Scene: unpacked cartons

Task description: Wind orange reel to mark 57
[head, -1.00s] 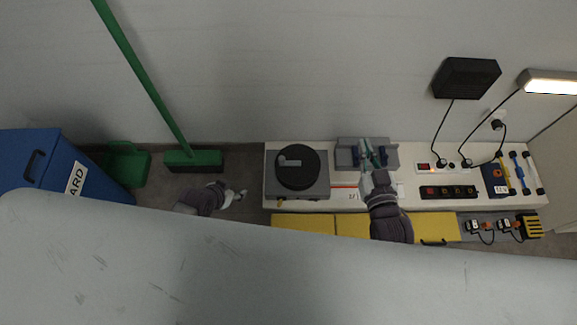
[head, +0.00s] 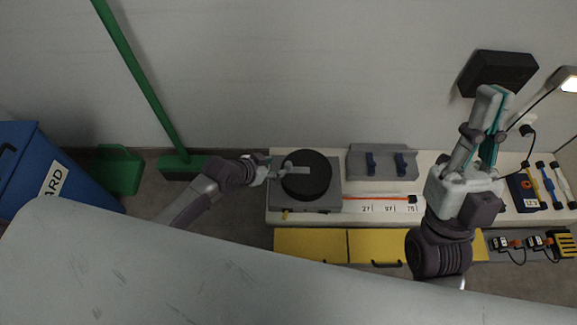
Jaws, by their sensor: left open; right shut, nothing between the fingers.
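The reel (head: 306,187) is a black disc on a grey box (head: 333,203) on the white bench, with a grey crank bar (head: 296,170) across its top. A thin orange line (head: 375,197) runs right from the box along a scale strip (head: 388,208) with small number marks. My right gripper (head: 495,97) is shut and empty, raised over the bench's right part.
A grey rack (head: 384,160) with two blue clips stands right of the reel. Yellow drawer fronts (head: 310,243) line the bench front. A green broom (head: 180,166), dustpan (head: 117,172) and blue bin (head: 50,165) stand left.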

